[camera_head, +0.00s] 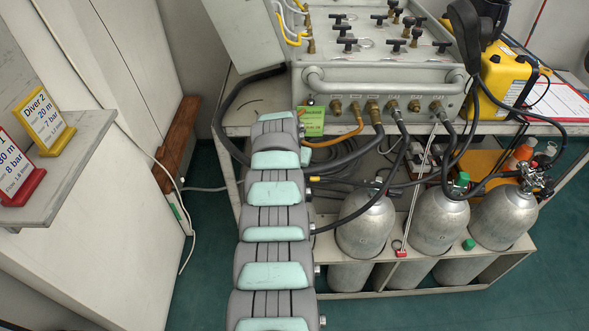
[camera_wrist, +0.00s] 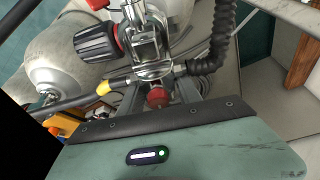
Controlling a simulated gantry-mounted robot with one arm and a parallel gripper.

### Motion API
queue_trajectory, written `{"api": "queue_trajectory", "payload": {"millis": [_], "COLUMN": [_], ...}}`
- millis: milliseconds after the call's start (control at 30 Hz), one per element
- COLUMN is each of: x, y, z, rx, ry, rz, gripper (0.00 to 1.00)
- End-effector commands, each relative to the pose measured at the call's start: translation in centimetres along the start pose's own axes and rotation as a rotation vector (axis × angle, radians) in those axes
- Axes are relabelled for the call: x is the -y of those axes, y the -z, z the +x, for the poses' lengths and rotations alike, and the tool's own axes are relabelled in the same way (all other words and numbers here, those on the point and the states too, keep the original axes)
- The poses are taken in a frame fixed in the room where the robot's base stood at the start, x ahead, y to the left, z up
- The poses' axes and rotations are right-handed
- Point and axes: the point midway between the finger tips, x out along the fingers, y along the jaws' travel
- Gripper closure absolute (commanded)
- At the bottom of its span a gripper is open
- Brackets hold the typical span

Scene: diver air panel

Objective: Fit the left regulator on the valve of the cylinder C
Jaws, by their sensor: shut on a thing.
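My gripper (camera_wrist: 158,88) is shut on a regulator (camera_wrist: 150,42), a metal yoke body with a black and red handwheel (camera_wrist: 97,43) and a ribbed black hose. Grey cylinder shoulders lie behind it in the wrist view; whether the yoke touches a valve cannot be told. In the head view my arm hides the gripper and most of the held regulator. Three grey cylinders stand in the rack: left (camera_head: 364,226), middle (camera_head: 439,220) with a green cap (camera_head: 462,179) at its valve, and right (camera_head: 503,219) with metal fittings (camera_head: 531,177) at its top. I cannot read which is C.
The air panel (camera_head: 385,75) with several black knobs stands above the rack. Several hoses (camera_head: 357,140) hang across the space over the cylinders. A loose green cap (camera_head: 468,244) and a red tag (camera_head: 401,253) are at the rack's front. A yellow case (camera_head: 505,75) stands right.

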Motion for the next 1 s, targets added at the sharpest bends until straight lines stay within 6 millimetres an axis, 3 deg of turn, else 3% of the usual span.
{"api": "queue_trajectory", "payload": {"millis": [767,800,1000], "x": [0.02,0.02,0.01], "y": [-0.25,-0.23,-0.27], "z": [0.78,0.72,0.74], "rx": [-0.002,-0.002,-0.001], "ry": [0.001,0.001,0.000], "rz": [0.000,0.000,0.000], "gripper": [1.00,0.57,0.41]}}
